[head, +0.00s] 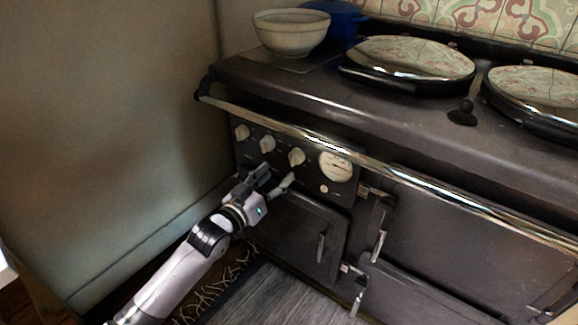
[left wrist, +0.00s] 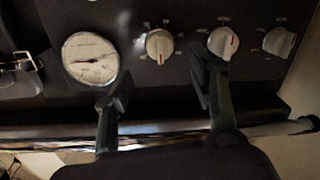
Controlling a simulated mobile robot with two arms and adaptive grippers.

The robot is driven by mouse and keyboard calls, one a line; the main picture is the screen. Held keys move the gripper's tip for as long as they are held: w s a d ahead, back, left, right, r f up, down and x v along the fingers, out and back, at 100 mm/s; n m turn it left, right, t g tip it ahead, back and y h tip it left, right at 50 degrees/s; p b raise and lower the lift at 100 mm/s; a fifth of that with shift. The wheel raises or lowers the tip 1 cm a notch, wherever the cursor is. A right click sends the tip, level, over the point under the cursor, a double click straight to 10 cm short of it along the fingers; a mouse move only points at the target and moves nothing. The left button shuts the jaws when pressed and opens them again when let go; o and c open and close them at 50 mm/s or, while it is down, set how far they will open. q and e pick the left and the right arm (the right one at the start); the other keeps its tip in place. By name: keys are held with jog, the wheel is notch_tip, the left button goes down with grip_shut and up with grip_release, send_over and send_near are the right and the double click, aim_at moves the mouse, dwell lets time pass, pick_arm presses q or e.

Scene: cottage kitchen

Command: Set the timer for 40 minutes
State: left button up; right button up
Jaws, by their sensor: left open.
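The stove front panel has three pale knobs in a row: left (head: 242,131), middle (head: 267,144) and right (head: 296,156). A round white gauge (head: 335,167) sits to their right. The left wrist view shows the row turned around, with the gauge (left wrist: 90,58) at left, then the right knob (left wrist: 160,45), middle knob (left wrist: 223,42) and left knob (left wrist: 281,42). The right and middle knobs carry red marks; their labels are too blurred to read. My left gripper (head: 275,178) is open and empty before the panel. Its fingers lie either side of the right knob, apparently apart from it.
A chrome rail (head: 330,147) runs along the stove front above the knobs. Oven doors with metal handles (head: 321,248) lie below. A wall (head: 110,130) stands close on the left. A white bowl (head: 291,32) and round lids (head: 407,60) are on top.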

aim_at(291, 161)
pick_arm(q)
jog(key=b+x, duration=0.1)
jog(key=x, duration=0.6)
jog(key=shift+c, duration=0.5)
jog(key=c, duration=1.1)
